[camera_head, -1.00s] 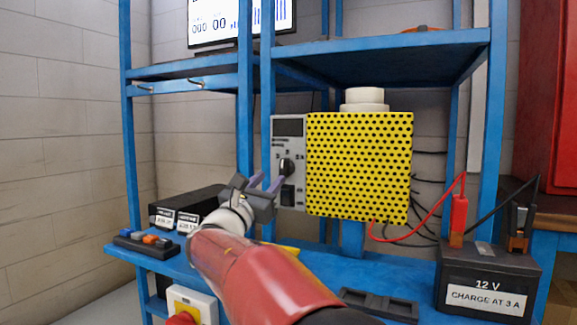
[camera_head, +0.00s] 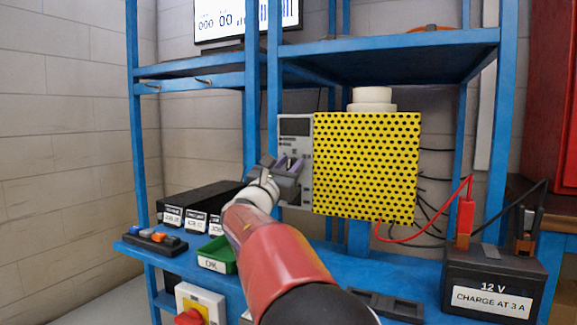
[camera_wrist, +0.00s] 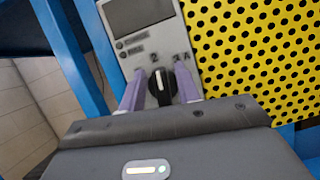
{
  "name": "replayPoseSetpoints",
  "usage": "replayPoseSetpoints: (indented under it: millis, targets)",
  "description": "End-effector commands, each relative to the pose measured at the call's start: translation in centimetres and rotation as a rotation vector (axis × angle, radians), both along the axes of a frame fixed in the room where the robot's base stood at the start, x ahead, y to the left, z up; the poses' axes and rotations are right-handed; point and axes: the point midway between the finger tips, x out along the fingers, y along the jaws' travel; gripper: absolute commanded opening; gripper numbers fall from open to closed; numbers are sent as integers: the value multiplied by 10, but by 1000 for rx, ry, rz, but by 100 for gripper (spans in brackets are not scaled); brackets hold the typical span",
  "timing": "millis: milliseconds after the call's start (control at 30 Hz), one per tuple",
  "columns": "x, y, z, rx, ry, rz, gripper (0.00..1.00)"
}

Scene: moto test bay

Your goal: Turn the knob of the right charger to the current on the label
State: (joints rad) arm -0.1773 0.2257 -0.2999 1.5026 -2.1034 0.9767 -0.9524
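The charger has a yellow perforated side (camera_head: 366,165) and a grey front panel (camera_head: 296,128) with a dark display. In the wrist view its black knob (camera_wrist: 161,88) with a white pointer line sits below the display; marks by it include a 2, others being hard to read. My gripper (camera_head: 290,162) is at the panel and hides the knob in the head view. In the wrist view its two purple fingers (camera_wrist: 159,72) stand on either side of the knob, open, with small gaps visible. The label on the black battery (camera_head: 492,300) reads 12 V, CHARGE AT 3 A.
Blue shelf posts (camera_head: 274,80) stand left of the charger. A red cable (camera_head: 440,212) and a black cable run to the battery at right.

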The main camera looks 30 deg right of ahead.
Motion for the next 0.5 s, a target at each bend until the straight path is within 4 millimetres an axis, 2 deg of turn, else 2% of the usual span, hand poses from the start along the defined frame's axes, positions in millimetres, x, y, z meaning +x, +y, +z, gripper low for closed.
replayPoseSetpoints:
  millis: [100,500]
  targets:
    - [0,0,0,1,1,0,9]
    - [0,0,-2,39,-49,0,9]
